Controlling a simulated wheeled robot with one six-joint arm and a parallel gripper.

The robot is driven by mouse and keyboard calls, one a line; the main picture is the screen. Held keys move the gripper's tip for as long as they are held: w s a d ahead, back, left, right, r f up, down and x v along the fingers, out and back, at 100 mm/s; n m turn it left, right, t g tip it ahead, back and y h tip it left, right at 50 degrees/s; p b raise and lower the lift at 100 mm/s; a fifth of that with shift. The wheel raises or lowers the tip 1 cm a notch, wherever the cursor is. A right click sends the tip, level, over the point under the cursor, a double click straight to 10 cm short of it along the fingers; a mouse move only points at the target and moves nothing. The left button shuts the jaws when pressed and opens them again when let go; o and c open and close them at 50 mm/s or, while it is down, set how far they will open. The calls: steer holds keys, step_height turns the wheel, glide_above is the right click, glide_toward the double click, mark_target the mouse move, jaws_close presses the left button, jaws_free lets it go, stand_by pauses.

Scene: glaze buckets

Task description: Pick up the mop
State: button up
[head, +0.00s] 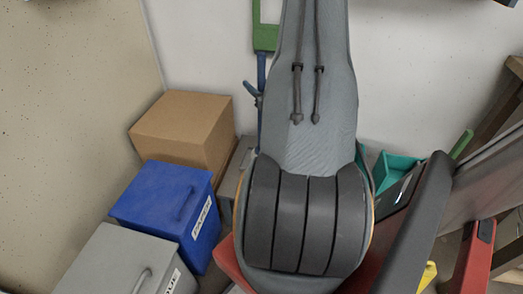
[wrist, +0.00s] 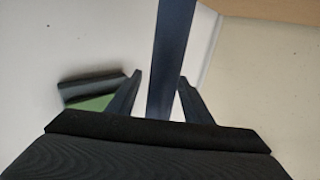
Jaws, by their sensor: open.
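A long blue pole, which I take to be the mop's handle, stands against the white wall in the head view (head: 261,70), left of my arm. In the wrist view the dark blue pole (wrist: 172,50) runs up the picture between the two fingers of my gripper (wrist: 160,76). My gripper is open, with a gap showing on each side of the pole.
A green piece (head: 265,38) is on the wall by the pole's upper end. A cardboard box (head: 182,125), a blue bin (head: 170,207) and a grey bin (head: 118,262) stand at left. A teal bin (head: 391,170) and a red object (head: 478,250) are at right.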

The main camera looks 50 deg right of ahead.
steer(key=c, duration=1.2)
steer(key=shift+o, duration=0.2)
